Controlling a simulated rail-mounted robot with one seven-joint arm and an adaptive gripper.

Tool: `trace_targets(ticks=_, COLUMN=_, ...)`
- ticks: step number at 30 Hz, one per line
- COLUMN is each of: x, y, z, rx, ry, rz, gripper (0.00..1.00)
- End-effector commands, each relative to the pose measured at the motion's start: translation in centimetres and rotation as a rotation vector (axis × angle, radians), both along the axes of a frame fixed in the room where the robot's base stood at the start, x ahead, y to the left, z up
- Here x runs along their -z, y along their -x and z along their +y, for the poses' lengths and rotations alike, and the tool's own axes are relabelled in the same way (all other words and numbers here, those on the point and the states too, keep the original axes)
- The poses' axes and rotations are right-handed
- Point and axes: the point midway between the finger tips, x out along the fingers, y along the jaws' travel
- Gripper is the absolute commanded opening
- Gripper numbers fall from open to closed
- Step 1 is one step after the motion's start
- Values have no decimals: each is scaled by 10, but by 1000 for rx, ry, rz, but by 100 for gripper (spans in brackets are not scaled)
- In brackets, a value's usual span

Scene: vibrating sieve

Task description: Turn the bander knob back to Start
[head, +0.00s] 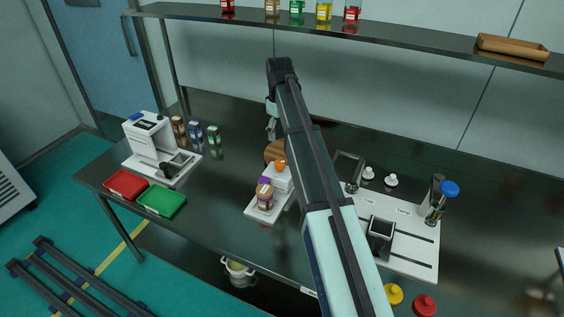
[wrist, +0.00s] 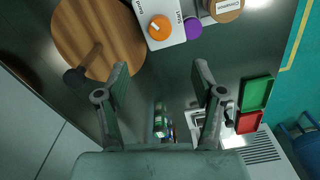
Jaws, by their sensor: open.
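The orange knob (wrist: 160,27) sits on a white box (wrist: 165,36) at the top of the wrist view. It has a small pale pointer mark, and printed labels stand on both sides; I cannot read them surely. In the head view the knob (head: 280,164) tops the white box (head: 281,180) just left of my arm. My gripper (wrist: 162,68) is open and empty. Its fingertips show below the knob in the wrist view, apart from it.
A round wooden piece (wrist: 105,35) with a dark-ended handle lies beside the box. Red (head: 126,185) and green (head: 161,201) trays lie left. The white sieve-side board (head: 410,262) is right. Open bench lies left of the box.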

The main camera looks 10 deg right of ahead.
Motion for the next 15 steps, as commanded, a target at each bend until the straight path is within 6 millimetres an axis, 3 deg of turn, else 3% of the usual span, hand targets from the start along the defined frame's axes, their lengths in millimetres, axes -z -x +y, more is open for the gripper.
trace_targets(ticks=15, x=98, y=1, z=0, rx=1, ry=-1, rz=2, gripper=68)
